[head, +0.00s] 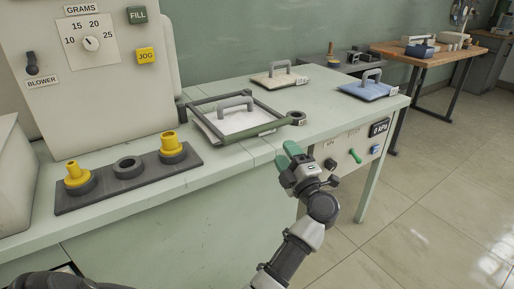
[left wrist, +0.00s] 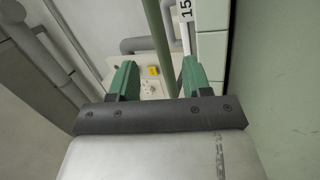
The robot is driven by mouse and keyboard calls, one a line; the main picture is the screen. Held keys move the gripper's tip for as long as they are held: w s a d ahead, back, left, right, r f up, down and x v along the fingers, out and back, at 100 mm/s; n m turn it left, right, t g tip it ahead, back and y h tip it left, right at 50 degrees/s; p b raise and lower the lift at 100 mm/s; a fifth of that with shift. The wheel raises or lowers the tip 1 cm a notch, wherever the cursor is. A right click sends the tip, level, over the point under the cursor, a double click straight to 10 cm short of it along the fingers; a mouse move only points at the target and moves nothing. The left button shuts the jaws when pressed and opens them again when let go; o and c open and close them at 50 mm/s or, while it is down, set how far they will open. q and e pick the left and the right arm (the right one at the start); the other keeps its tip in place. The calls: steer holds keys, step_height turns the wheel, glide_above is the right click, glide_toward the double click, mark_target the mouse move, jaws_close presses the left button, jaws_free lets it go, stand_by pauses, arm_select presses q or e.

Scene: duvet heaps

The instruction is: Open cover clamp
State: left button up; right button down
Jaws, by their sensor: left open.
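A green frame (head: 252,137) lies around a white panel with a grey handle (head: 235,103) on the bench. A dark ring-shaped end (head: 296,118) sits at the frame's right corner; it looks like the cover clamp, but I cannot tell for sure. My left gripper (head: 287,152) has green fingertips and is in front of the bench edge, below and apart from the ring. In the left wrist view the gripper (left wrist: 160,84) is open, its two green fingers apart. A green bar (left wrist: 160,40) shows beyond and between them. My right gripper is not in view.
A dark base (head: 128,183) with yellow-topped posts stands at the left, below the control panel (head: 90,60). A beige pad (head: 278,80) and a blue pad (head: 368,90) with handles lie farther back. Knobs and a gauge (head: 379,128) are on the bench front. Floor at right is clear.

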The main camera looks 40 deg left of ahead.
mark_target(262, 132)
arm_select(q)
steer(key=a+r+n+g, duration=0.1)
steer(key=a, duration=0.2)
steer(key=w+a+r+n+g+b, duration=0.1)
steer(key=a, duration=0.2)
steer(key=w+a+r+n+g+b, duration=0.1)
steer(key=a, duration=0.3)
steer(key=shift+r+n, duration=0.25)
steer(key=shift+n, duration=0.05)
steer(key=shift+w+a+r, duration=0.15)
steer(key=shift+w+a, duration=0.15)
steer(key=shift+a, duration=0.25)
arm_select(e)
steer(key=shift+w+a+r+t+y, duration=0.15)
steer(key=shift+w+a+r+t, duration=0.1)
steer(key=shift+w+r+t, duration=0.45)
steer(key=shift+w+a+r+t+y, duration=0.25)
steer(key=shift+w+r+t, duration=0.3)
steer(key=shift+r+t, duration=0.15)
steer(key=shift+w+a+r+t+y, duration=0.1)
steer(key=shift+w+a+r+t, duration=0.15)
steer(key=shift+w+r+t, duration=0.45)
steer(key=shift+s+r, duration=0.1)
arm_select(q)
jaws_close()
